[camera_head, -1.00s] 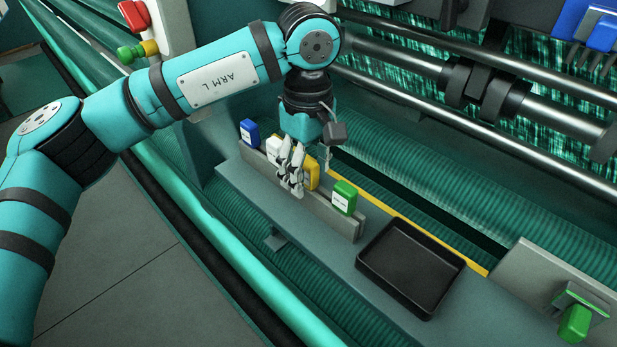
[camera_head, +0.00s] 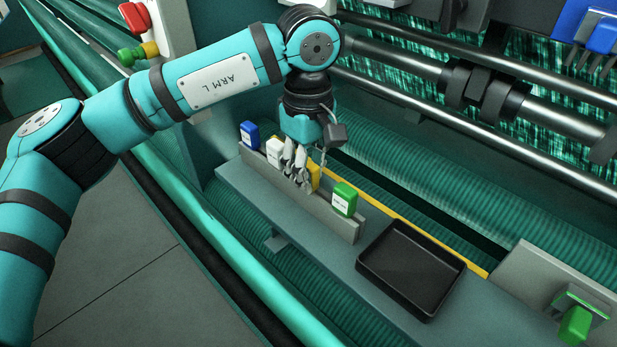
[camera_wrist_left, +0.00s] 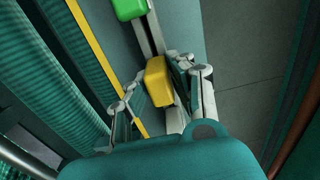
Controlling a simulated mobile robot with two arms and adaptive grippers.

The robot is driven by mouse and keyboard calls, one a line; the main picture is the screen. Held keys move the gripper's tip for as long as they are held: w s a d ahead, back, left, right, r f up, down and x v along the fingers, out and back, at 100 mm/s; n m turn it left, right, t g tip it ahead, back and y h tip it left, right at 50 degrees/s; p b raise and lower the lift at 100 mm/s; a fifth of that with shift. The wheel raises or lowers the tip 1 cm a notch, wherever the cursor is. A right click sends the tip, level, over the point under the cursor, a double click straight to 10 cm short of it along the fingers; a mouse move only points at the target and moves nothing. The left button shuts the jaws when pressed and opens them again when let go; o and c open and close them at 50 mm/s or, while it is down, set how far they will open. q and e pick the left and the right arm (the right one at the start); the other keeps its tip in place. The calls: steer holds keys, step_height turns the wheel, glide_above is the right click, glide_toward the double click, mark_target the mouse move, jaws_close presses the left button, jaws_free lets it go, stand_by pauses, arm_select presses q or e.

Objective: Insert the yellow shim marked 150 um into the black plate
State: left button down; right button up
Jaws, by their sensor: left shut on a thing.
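The yellow shim (camera_head: 314,175) stands in the row on the grey rack (camera_head: 330,217), partly hidden by my gripper. Its yellow block also shows in the left wrist view (camera_wrist_left: 158,82). My left gripper (camera_head: 300,182) points down over the rack, its fingers on both sides of the yellow block and shut on it. The fingers also show in the left wrist view (camera_wrist_left: 163,95). I cannot read the shim's marking. I cannot tell for sure which part is the black plate. My right gripper is not in view.
Blue (camera_head: 250,134), white (camera_head: 275,148) and green (camera_head: 344,198) shims share the rack. An empty black tray (camera_head: 372,282) lies to its right. A grey panel (camera_head: 530,262) with a green piece (camera_head: 575,325) is at lower right. Steel rollers (camera_head: 400,62) run behind.

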arm_select(q)
steer(key=shift+r, duration=0.75)
steer(key=shift+r+p, duration=0.15)
steer(key=shift+p, duration=0.2)
steer(key=shift+r+p, duration=0.85)
steer(key=shift+r, duration=0.8)
steer(key=shift+r+p, duration=0.65)
steer(key=shift+r, duration=0.6)
step_height(320, 180, up, 4)
steer(key=shift+p, duration=1.15)
